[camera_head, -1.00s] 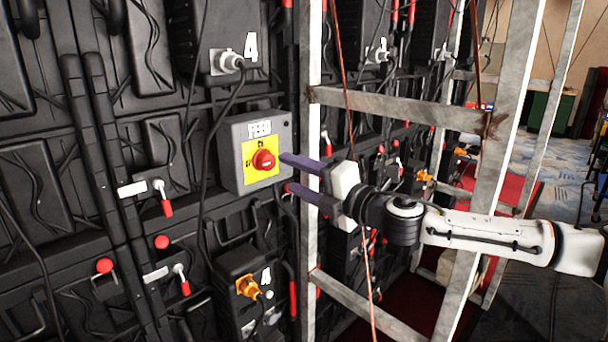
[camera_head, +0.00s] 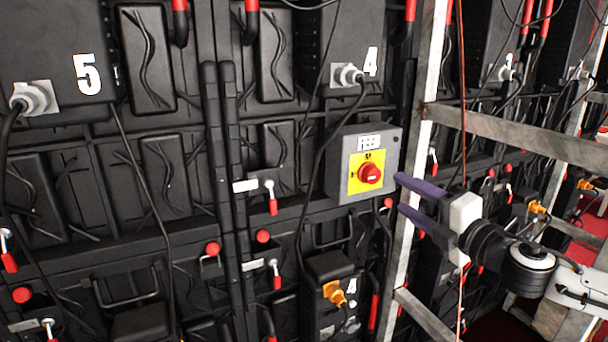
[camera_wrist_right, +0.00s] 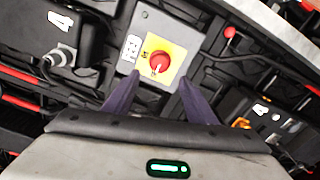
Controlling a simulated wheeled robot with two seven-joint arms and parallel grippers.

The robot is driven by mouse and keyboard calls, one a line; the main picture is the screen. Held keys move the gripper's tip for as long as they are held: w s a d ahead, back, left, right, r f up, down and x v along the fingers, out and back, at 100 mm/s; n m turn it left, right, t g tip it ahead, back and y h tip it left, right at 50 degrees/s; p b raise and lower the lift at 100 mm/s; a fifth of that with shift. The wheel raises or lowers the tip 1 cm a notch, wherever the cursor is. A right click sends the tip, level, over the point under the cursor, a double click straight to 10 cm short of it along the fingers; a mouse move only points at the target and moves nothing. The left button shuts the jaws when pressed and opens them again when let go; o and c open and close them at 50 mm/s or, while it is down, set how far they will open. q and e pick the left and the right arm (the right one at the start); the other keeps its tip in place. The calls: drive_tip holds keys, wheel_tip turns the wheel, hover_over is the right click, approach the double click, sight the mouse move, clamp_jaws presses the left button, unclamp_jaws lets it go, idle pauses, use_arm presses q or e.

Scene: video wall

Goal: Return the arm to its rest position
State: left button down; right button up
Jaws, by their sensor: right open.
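My right gripper (camera_head: 399,193) is open and empty, with its two dark purple fingers pointing left. It is just right of the grey switch box (camera_head: 393,140), which carries a red rotary knob (camera_head: 369,174) on a yellow plate. In the right wrist view the knob (camera_wrist_right: 159,63) lies ahead, between and beyond the fingertips (camera_wrist_right: 155,80), apart from them. My right arm reaches in from the right past the metal frame. My left gripper is in neither current view.
A metal frame upright (camera_head: 412,130) and crossbar (camera_head: 520,136) stand close to my right arm. Black panels with hanging cables, red-handled latches (camera_head: 272,205) and an orange connector (camera_head: 334,293) fill the wall. A thin reddish cable (camera_head: 463,90) hangs by the gripper.

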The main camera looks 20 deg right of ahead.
drive_tip(key=shift+f, duration=0.1)
drive_tip(key=s+a+f+m+g+h, duration=0.15)
drive_tip(key=s+f+m, duration=0.35)
drive_tip(key=f, duration=0.9)
drive_tip(key=s+a+f+m+g, duration=0.1)
drive_tip(key=s+f+m+g, duration=0.3)
drive_tip(key=f, duration=0.9)
drive_tip(key=s+a+f+m+g+y, duration=0.1)
drive_tip(key=s+a+f+m+g, duration=0.1)
drive_tip(key=s+a+f+m, duration=0.3)
drive_tip(key=s+a+f+m+g+y, duration=0.1)
drive_tip(key=s+a+f+m, duration=0.5)
drive_tip(key=s+a+f, duration=0.6)
drive_tip(key=a+g, duration=0.1)
drive_tip(key=a, duration=0.3)
drive_tip(key=shift+s+a+f+y, duration=0.25)
drive_tip(key=shift+a+f+y, duration=0.1)
drive_tip(key=shift+a+f, duration=0.05)
drive_tip(key=shift+c, duration=0.4)
